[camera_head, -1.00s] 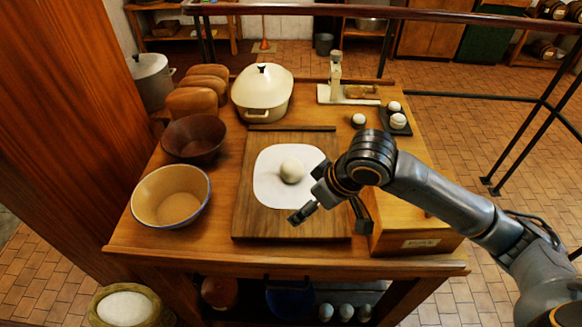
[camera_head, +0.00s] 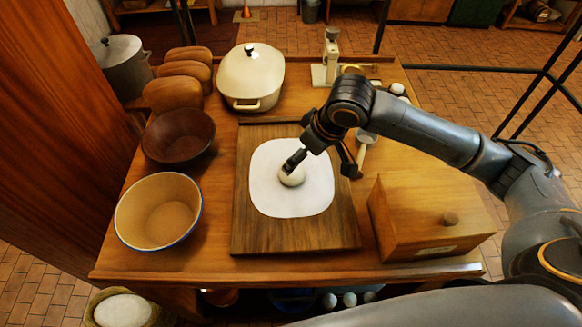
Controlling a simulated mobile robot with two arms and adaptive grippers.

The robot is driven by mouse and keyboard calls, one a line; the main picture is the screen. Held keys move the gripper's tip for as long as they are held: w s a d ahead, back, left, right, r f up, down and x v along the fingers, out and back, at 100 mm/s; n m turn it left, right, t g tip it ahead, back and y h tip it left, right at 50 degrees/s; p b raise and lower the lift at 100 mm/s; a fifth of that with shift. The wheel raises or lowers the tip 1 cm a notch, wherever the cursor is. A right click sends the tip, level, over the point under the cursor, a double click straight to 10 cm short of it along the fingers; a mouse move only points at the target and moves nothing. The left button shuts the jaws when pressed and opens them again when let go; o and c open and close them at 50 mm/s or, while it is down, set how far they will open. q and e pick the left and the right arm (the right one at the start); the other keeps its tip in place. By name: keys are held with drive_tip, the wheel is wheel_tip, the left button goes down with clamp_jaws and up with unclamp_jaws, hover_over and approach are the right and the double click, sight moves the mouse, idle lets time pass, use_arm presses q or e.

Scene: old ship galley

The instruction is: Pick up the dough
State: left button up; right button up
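The dough (camera_head: 291,179) is a small pale ball on a white sheet (camera_head: 278,205), which lies on a dark wooden board (camera_head: 290,238). My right gripper (camera_head: 321,168) hangs above the board, its two fingers spread apart and nothing between them. Its left fingertip overlaps the top of the dough in the picture; I cannot tell whether it touches. The other finger is to the right, past the sheet's edge. My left gripper is not in view.
A cream bowl (camera_head: 159,211) and a brown bowl (camera_head: 178,137) stand left of the board. Loaves (camera_head: 176,93) and a lidded cream pot (camera_head: 250,76) are behind. A wooden box (camera_head: 425,220) with a knob is at the right, beside a small ladle (camera_head: 364,143).

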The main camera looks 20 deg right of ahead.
sight(298, 170)
drive_tip(key=x, duration=0.4)
drive_tip(key=shift+w+f, duration=0.1)
drive_tip(key=shift+f, duration=0.05)
drive_tip(key=x, duration=0.1)
drive_tip(key=p+x, duration=0.2)
drive_tip(key=x, duration=0.1)
drive_tip(key=shift+s+f, duration=0.15)
drive_tip(key=shift+s, duration=0.15)
drive_tip(key=shift+w+f, duration=0.15)
drive_tip(key=shift+f, duration=0.3)
drive_tip(key=shift+c, duration=0.2)
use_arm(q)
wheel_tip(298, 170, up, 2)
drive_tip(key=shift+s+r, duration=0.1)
use_arm(e)
drive_tip(key=c, duration=1.3)
